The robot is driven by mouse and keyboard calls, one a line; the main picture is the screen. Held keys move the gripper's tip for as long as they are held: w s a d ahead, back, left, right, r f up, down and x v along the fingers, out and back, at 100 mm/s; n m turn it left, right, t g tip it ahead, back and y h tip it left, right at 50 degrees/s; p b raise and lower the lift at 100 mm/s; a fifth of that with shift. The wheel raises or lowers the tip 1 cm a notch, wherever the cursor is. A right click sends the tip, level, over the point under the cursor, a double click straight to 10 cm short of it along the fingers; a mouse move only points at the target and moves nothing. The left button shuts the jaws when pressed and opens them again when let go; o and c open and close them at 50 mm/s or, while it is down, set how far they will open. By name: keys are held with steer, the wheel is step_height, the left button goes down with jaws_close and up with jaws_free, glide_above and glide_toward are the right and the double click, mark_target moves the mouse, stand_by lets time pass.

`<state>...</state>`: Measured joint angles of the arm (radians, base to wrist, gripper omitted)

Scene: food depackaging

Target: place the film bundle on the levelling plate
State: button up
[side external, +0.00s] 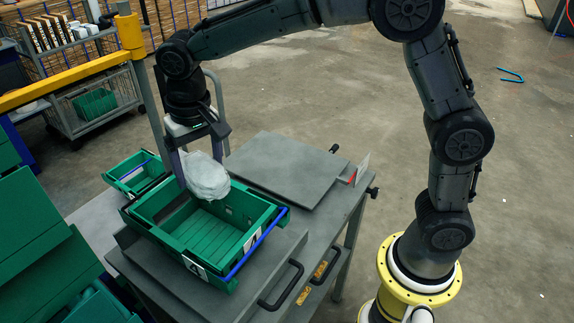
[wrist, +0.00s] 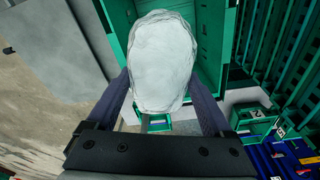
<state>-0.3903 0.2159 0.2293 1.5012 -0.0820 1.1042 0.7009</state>
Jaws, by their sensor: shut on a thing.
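The film bundle (side external: 207,178) is a whitish, crumpled oval lump. My gripper (side external: 202,165) is shut on it, one finger on each side, and holds it over the back part of the open green crate (side external: 163,236). In the wrist view the bundle (wrist: 162,55) fills the space between the fingers of my gripper (wrist: 160,82) and hides part of the crate behind it. The levelling plate (side external: 285,168) appears to be the flat grey plate on the table, to the right of the crate. Its top is bare.
The crate has a blue bar (side external: 258,243) along its right side. A smaller green crate (side external: 136,173) stands behind it at the left. A small upright white card (side external: 362,168) and black knobs sit by the plate's right edge. Black handles (side external: 282,285) are at the table's front.

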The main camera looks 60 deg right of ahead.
steer(key=s+d+m, duration=0.4)
steer(key=d+m, duration=0.1)
steer(key=d, duration=0.4)
steer(key=s+d+m+g+h, duration=0.1)
steer(key=s+d+m, duration=0.35)
steer(key=d, duration=0.55)
steer(key=s+d+m, duration=0.3)
steer(key=d+m, duration=0.3)
steer(key=d, duration=0.3)
glide_above(290, 161)
steer(key=s+a, duration=0.1)
step_height(290, 161, down, 14)
steer(key=shift+w+d+f, duration=0.2)
steer(key=shift+w+f, duration=0.25)
steer(key=shift+f, duration=1.6)
